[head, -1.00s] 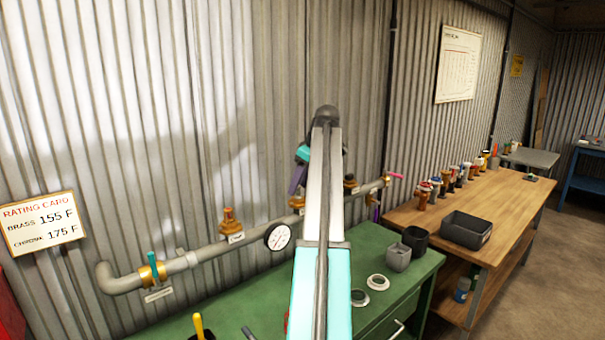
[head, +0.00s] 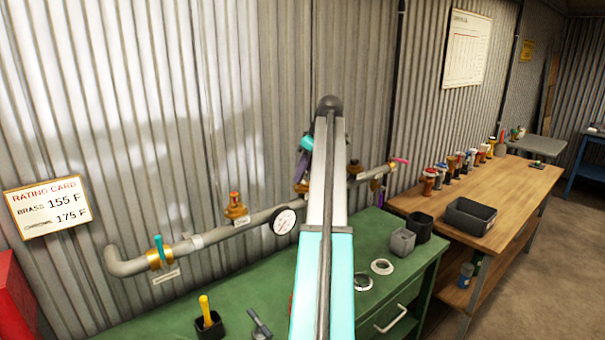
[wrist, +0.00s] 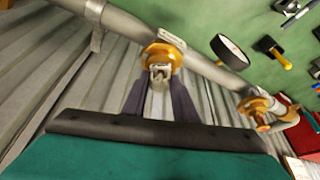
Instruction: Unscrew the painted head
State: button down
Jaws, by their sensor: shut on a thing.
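A grey pipe (head: 200,247) runs along the corrugated wall with several brass fittings on it. My gripper (wrist: 160,88) is shut on the small pale metal head (wrist: 160,74) in the middle brass fitting (wrist: 163,54). The head stands in its fitting between the two dark fingers. I cannot tell whether its frame is painted. In the head view my arm hides most of this fitting, and my gripper (head: 303,160) shows only in part. The left fitting (head: 236,208) holds a head with a red top (head: 235,196). It also shows in the wrist view (wrist: 256,104).
A round gauge (head: 284,221) sits on the pipe left of my arm. A teal-handled valve (head: 159,254) is farther left. The green bench (head: 405,268) below holds cups, rings and tools. A wooden table (head: 523,205) at right carries several heads and a dark bin (head: 470,216).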

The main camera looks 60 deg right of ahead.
jog(key=shift+r+n+y+p, duration=0.1)
jog(key=shift+n+y+p, duration=0.35)
jog(key=shift+n, duration=0.95)
jog(key=shift+n+y, duration=0.55)
jog(key=shift+n, duration=0.95)
jog(key=shift+a, duration=0.1)
jog(key=shift+n+g+y, duration=0.3)
jog(key=shift+n+g, duration=0.1)
jog(key=shift+n, duration=0.2)
jog(key=shift+r+n+p, duration=0.2)
jog(key=shift+n+p, duration=0.1)
jog(key=shift+p, duration=0.4)
jog(key=shift+f+n+g+p, duration=0.1)
jog(key=shift+n+g+p, duration=0.2)
jog(key=shift+n+p, duration=0.5)
jog(key=n+y+p, duration=0.1)
jog(key=n+p, duration=0.1)
jog(key=p, duration=0.4)
jog(key=shift+s+a+g, duration=0.1)
jog(key=shift+g, duration=0.2)
jog(key=shift+f, duration=0.25)
